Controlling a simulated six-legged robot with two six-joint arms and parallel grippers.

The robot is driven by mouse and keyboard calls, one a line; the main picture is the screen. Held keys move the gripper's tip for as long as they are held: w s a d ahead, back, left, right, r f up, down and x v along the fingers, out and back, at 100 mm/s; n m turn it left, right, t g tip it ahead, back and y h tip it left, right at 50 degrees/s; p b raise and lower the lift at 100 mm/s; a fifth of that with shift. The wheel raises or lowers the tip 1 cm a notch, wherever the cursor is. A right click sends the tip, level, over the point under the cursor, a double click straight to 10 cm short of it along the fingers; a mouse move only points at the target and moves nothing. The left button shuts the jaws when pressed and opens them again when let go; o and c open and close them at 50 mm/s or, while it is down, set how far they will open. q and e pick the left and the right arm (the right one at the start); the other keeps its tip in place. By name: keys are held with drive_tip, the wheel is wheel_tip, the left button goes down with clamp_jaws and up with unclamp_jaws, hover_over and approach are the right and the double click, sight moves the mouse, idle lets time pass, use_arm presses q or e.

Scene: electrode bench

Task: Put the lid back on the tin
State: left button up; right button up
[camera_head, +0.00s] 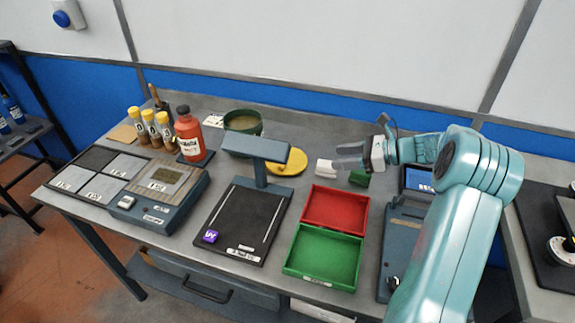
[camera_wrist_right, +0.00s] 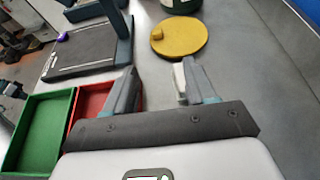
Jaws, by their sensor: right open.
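The yellow round lid (camera_head: 285,165) with a small knob lies flat on the bench, and it also shows in the right wrist view (camera_wrist_right: 181,40). The dark green tin (camera_head: 243,123) stands open behind and left of the lid; only its lower edge shows at the top of the wrist view (camera_wrist_right: 181,5). My right gripper (camera_head: 345,157) is open and empty, above the bench to the right of the lid. In the wrist view its two fingers (camera_wrist_right: 158,85) are apart, with the lid beyond them. My left gripper is not in view.
Red (camera_head: 335,209) and green (camera_head: 324,255) trays lie in front of my right gripper. A dark stand (camera_head: 262,151) rises left of the lid. An orange bottle (camera_head: 190,138) stands left of the tin.

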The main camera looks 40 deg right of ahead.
approach(289, 171)
drive_tip(key=w, duration=0.2)
drive_tip(key=w+a+r, duration=0.1)
drive_tip(key=shift+w+r, duration=0.1)
drive_tip(key=shift+w, duration=0.05)
drive_tip(key=shift+w+a, duration=0.4)
drive_tip(key=shift+a, duration=0.05)
drive_tip(key=x, duration=0.5)
drive_tip(key=shift+w+a+f, duration=0.1)
drive_tip(key=shift+a+f, duration=0.05)
drive_tip(key=shift+f, duration=0.05)
clamp_jaws()
